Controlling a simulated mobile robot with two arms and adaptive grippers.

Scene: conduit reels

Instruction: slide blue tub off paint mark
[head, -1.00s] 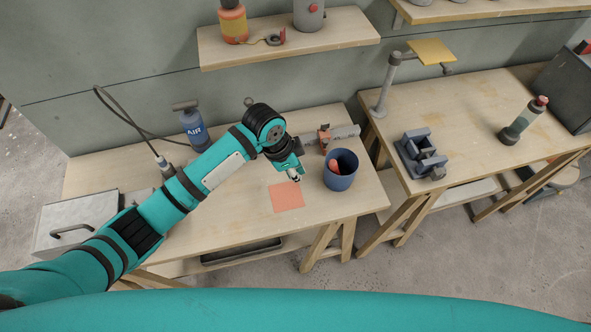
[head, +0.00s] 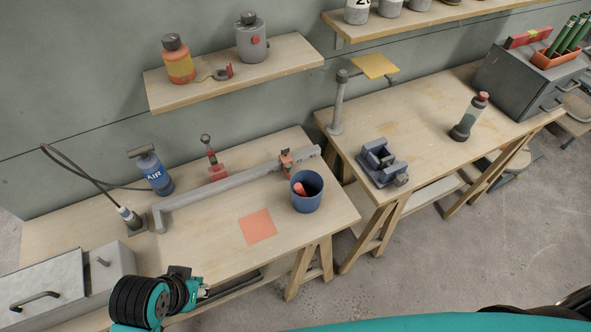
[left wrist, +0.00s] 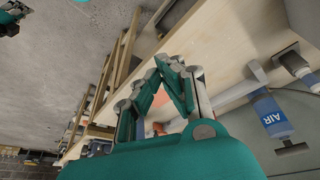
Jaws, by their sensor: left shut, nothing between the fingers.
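The blue tub (head: 306,203) stands upright on the wooden workbench, with a red object inside it. The flat orange-red paint mark (head: 257,227) lies to the left of the tub and nearer to me. Bare wood shows between the two, and the whole mark is uncovered. My left gripper (head: 204,292) is low at the bench's front edge, to the left of the mark and well away from the tub. In the left wrist view its fingers (left wrist: 168,62) meet at the tips with nothing between them. My right gripper is out of view.
On the bench are a long grey bar (head: 225,187), a blue air pump (head: 153,175) with a hose and a grey metal box (head: 45,290). A second bench to the right holds a grey vise (head: 380,163). Bare wood surrounds the mark.

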